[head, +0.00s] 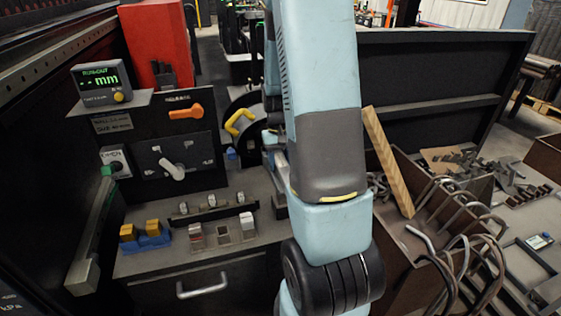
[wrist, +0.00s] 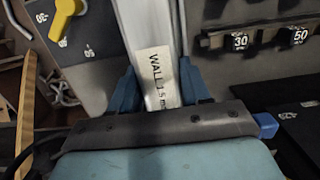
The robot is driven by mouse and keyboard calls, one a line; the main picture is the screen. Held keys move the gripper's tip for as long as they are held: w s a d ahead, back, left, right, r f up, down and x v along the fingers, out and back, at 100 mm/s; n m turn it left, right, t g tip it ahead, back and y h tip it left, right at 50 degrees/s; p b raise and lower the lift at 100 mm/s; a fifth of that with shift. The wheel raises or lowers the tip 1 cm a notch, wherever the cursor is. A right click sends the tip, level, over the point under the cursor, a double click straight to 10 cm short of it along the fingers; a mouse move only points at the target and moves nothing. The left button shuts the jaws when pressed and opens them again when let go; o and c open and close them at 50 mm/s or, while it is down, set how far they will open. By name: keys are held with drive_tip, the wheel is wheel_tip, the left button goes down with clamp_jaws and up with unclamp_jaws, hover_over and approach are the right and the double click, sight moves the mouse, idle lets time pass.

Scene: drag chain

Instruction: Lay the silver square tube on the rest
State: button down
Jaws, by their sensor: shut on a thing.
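The silver square tube (wrist: 150,30) runs up the middle of the wrist view, with a white label (wrist: 157,78) reading "WALL 1.5 m" and the rest of that line cut off. My gripper (wrist: 158,88) has its blue fingers on either side of the tube, around the labelled part, and is shut on it. The tube's far end is out of frame. I cannot make out for certain which part is the rest.
The bench has a runout display (head: 101,84), an orange lever (head: 186,112), a yellow handle (head: 238,122), a row of small blocks (head: 212,203) and a drawer (head: 201,285). At right, a brown bin (head: 397,254) holds bent rods and a wooden strip (head: 387,160). Number blocks (wrist: 240,42) sit right of the tube.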

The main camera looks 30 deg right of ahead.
drive_tip(key=shift+c, duration=2.2)
unclamp_jaws()
wheel_tip(320, 180, up, 14)
drive_tip(key=w, duration=0.1)
drive_tip(key=shift+w+d+f, duration=0.15)
drive_tip(key=shift+w+f, duration=0.1)
drive_tip(key=shift+w, duration=0.05)
